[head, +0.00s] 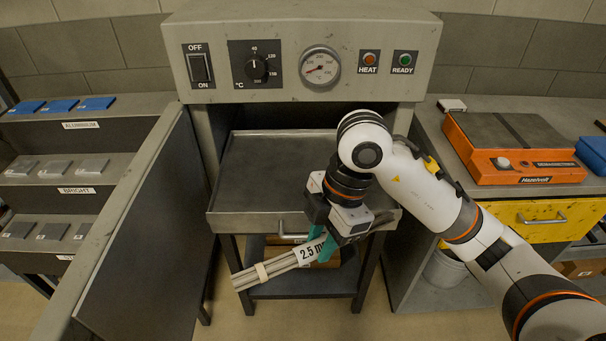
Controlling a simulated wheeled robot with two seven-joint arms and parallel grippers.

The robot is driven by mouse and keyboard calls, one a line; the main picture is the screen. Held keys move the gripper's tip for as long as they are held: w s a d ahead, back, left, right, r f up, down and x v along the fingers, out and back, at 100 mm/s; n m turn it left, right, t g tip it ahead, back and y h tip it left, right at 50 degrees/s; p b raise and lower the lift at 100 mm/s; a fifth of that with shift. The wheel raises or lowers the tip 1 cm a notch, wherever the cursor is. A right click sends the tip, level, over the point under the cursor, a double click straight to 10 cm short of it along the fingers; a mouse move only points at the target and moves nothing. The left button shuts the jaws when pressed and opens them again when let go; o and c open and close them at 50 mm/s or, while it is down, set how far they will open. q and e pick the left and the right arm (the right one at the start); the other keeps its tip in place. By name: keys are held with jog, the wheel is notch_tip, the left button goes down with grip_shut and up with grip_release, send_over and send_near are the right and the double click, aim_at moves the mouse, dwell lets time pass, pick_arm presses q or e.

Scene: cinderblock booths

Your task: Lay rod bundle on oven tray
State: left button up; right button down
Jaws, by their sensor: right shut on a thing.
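The rod bundle (266,273) is a sheaf of pale rods with a band and a white label reading 2.5 mm. It hangs tilted in front of the oven, below the level of the tray. My right gripper (318,246) has green fingers shut on the bundle near the label, and hides part of it. The oven tray (262,165) is a flat dark metal tray sticking out of the oven opening, with nothing lying on its visible surface. My right arm covers its right part. My left gripper is not in view.
The oven (300,50) has a switch, dial, gauge and lamps above the tray.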

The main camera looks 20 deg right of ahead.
jog(key=m, duration=0.2)
jog(key=d+m+t, duration=0.1)
jog(key=m, duration=0.1)
jog(key=shift+f, duration=0.1)
jog(key=shift+w+d+f+m+b, duration=0.1)
jog(key=shift+w+m+b, duration=0.25)
jog(key=shift+b, duration=0.25)
jog(key=w+d, duration=0.1)
jog(key=w, duration=0.5)
jog(key=w+d+f+p, duration=0.1)
jog(key=w+d, duration=0.1)
jog(key=w, duration=0.4)
jog(key=w+d, duration=0.2)
jog(key=w, duration=0.4)
jog(key=shift+w+d+f+p, duration=0.1)
jog(key=shift+w+f+p, duration=0.05)
jog(key=shift+f+p, duration=0.2)
notch_tip(320, 180, down, 4)
jog(key=shift+f+p, duration=0.1)
jog(key=shift+p, duration=0.35)
jog(key=shift+w+f+p, duration=0.15)
jog(key=shift+f+p, duration=0.05)
jog(key=shift+p, duration=0.1)
jog(key=shift+f, duration=0.2)
jog(key=c, duration=1.1)
grip_release()
